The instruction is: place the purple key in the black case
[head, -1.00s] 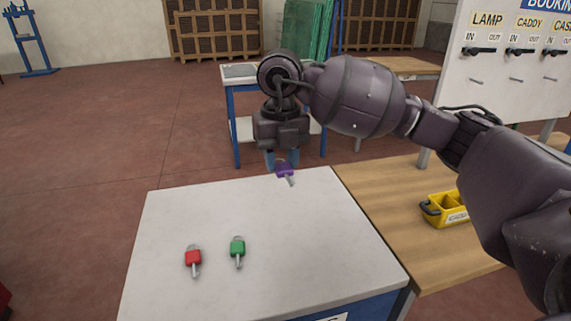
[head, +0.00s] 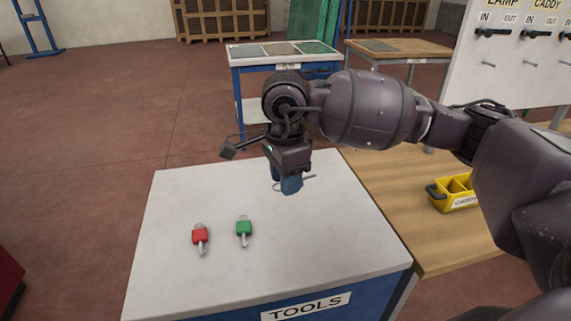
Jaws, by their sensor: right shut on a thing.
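My right gripper (head: 287,186) is shut on the purple key (head: 309,178) above the far part of the white tools table (head: 190,285). The fingers hide most of the key's purple head. Its metal shaft sticks out to the right and part of its ring shows at the left. I see no black case in the head view. My left gripper is not in view.
A red key (head: 200,236) and a green key (head: 244,229) lie on the white table. A yellow caddy (head: 455,203) stands on the wooden bench at the right. A blue-framed table (head: 236,66) and a board with hooks (head: 470,75) stand behind.

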